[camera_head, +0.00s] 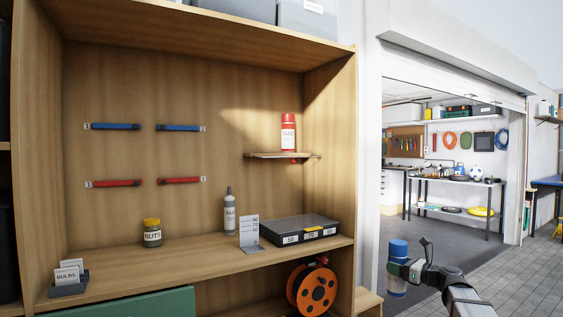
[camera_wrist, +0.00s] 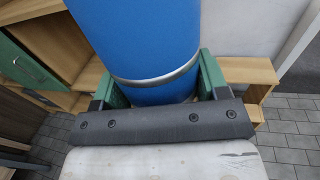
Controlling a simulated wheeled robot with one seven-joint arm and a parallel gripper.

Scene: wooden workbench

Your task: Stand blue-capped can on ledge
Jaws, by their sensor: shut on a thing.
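The blue-capped can (camera_head: 398,249) is upright in my gripper (camera_head: 404,269), right of the shelf unit and in front of the doorway. Its blue cap is on top and its pale lower body shows below the jaws. In the wrist view the blue can (camera_wrist: 135,40) with a silver band fills the space between the green fingers of my gripper (camera_wrist: 158,82). The small wooden ledge (camera_head: 265,155) is on the back wall of the shelf, up and left of the can. A red can (camera_head: 288,133) stands on its right part; the left part is bare.
On the shelf board (camera_head: 190,261) stand a NUTS jar (camera_head: 152,234), a grey bottle (camera_head: 230,213), a card holder (camera_head: 249,234), a black case (camera_head: 300,230) and a BULBS card tray (camera_head: 69,280). An orange reel (camera_head: 317,292) is below.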

